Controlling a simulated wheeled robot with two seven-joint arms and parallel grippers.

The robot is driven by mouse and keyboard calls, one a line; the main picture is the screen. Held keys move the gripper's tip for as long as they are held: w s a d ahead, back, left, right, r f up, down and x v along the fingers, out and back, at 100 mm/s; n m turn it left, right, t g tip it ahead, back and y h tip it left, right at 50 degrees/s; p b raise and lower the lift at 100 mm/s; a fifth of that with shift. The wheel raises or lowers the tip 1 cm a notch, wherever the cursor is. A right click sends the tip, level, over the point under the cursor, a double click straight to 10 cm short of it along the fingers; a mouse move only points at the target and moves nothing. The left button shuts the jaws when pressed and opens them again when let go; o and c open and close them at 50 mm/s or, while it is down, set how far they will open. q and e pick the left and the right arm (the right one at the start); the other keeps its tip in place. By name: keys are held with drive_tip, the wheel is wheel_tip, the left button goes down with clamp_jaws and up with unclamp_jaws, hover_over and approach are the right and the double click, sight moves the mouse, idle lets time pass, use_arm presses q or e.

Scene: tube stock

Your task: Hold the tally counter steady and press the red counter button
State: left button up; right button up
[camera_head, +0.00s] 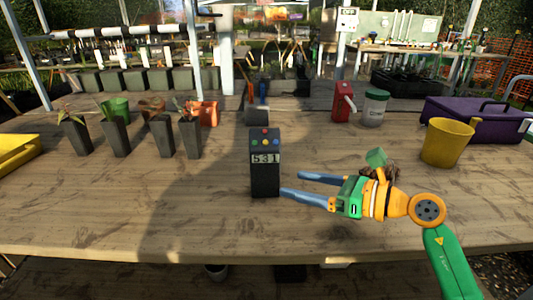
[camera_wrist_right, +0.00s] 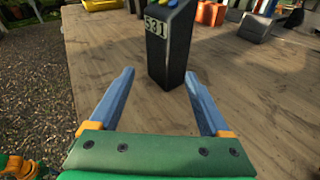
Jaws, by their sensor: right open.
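The tally counter (camera_head: 264,178) is a dark upright box standing on the wooden table, with 531 on its display. On its sloped top are a red button (camera_head: 265,131), a yellow button and others in green and blue. My right gripper (camera_head: 290,184) is open and empty, to the right of the counter, with its blue fingers pointing left at it. One fingertip appears close to the counter's lower right side; I cannot tell whether it touches. In the right wrist view the counter (camera_wrist_right: 171,50) stands ahead of and between the open fingers (camera_wrist_right: 160,80). My left gripper is not in view.
Behind the gripper are a small green block (camera_head: 376,157) and a brown heap. A yellow bucket (camera_head: 447,143) and purple crate (camera_head: 480,118) stand at right. Black plant pots (camera_head: 160,137) stand at left. A red object (camera_head: 342,103) and jar (camera_head: 374,108) stand behind. The front left table is clear.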

sight(270, 182)
drive_tip(key=shift+w+d+f+n+h, duration=0.3)
drive_tip(key=shift+w+d+f+h, duration=0.15)
drive_tip(key=shift+w+d+h, duration=0.1)
drive_tip(key=x, duration=0.5)
drive_tip(key=b+x, duration=0.1)
drive_tip(key=x, duration=0.2)
drive_tip(key=shift+s+a+f, duration=0.15)
drive_tip(key=shift+s+a, duration=0.1)
drive_tip(key=shift+w+a+f, duration=0.1)
drive_tip(key=shift+w+a, duration=0.15)
drive_tip(key=shift+a, duration=0.2)
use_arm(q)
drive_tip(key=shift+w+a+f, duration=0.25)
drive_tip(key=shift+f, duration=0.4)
use_arm(e)
drive_tip(key=shift+c, duration=0.3)
